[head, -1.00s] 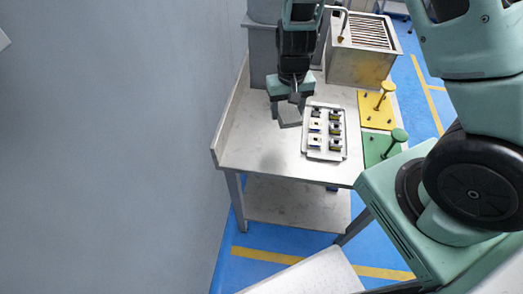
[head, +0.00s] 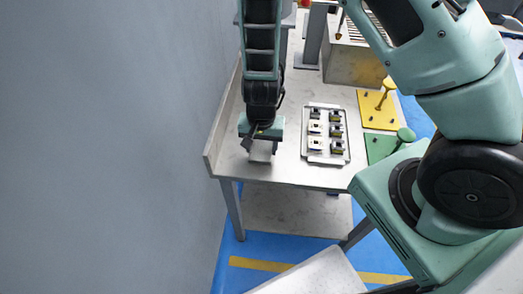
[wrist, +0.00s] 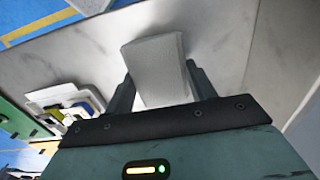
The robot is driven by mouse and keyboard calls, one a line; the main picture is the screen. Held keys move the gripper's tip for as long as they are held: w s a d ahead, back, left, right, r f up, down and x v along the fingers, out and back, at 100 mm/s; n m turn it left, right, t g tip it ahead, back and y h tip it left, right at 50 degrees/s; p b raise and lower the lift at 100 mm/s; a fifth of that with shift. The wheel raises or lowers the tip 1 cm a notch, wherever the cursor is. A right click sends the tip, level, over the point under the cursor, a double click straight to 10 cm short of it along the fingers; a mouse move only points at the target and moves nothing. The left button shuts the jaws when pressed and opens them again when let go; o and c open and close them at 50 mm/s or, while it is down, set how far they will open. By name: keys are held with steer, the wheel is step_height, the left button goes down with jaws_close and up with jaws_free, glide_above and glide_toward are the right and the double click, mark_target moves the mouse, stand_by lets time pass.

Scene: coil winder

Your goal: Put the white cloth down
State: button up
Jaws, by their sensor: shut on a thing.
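The white cloth (wrist: 158,70) is a folded, pale pad between the two fingers of my gripper (wrist: 160,88) in the wrist view. My gripper is shut on it. In the head view the cloth (head: 261,151) shows light grey below my gripper (head: 260,140), over the front left part of the metal table (head: 230,165). I cannot tell whether the cloth touches the table top.
A tray (head: 308,156) with several small parts lies to the right of my gripper. A yellow plate (head: 370,117) and a green plate (head: 378,148), each with a post, are along the right edge. The table's raised left edge is close by. The front left corner is bare.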

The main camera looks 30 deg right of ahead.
steer(key=shift+f, duration=1)
steer(key=shift+f+b, duration=0.3)
steer(key=o, duration=1.2)
steer(key=shift+o, duration=0.4)
steer(key=shift+s, duration=0.1)
